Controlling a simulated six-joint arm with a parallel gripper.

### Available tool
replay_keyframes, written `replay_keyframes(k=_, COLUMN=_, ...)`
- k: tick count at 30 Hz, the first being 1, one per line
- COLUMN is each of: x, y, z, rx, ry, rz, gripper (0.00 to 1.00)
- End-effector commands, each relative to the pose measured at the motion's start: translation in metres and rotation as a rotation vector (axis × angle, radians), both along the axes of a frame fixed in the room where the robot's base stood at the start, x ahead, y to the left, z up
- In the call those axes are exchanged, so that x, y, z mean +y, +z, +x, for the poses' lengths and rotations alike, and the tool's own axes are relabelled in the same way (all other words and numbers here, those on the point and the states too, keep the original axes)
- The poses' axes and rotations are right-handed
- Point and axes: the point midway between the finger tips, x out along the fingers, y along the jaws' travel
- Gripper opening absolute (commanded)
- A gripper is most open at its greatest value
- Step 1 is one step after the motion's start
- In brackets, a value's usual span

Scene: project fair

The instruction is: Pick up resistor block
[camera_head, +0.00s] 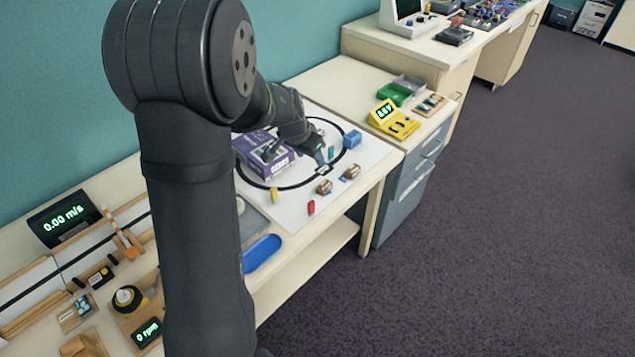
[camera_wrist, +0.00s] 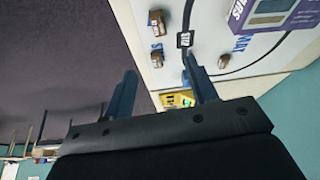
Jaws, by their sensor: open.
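Small brown blocks lie on the white sheet; which one is the resistor block I cannot tell for sure. In the head view, one brown block (camera_head: 324,187) is near the sheet's front, another brown block (camera_head: 349,172) is to its right, and a third (camera_head: 321,131) is farther back. The wrist view shows a brown block (camera_wrist: 156,60) in line with the gap between my fingers, and another (camera_wrist: 156,22) above it. My gripper (camera_wrist: 160,66) is open, with nothing between its fingers. In the head view, my gripper (camera_head: 321,160) is over the sheet, behind the front brown blocks.
A purple box (camera_head: 264,160) stands left of my gripper. Red (camera_head: 311,207), yellow (camera_head: 274,194) and blue (camera_head: 352,139) pieces are around the black loop. A yellow meter (camera_head: 392,118) sits on the cabinet at right. The table's front edge is close to the brown blocks.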

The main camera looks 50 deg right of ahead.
Motion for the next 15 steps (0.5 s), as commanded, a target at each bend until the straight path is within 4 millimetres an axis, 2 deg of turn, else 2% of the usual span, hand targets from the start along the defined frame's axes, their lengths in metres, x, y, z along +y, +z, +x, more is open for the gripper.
replay_keyframes(k=7, x=-0.015, y=-0.022, z=-0.001, rx=0.000, ry=-0.021, rz=0.002, gripper=0.53)
replay_keyframes(k=15, x=-0.033, y=-0.068, z=0.001, rx=0.001, ry=-0.020, rz=0.003, gripper=0.53)
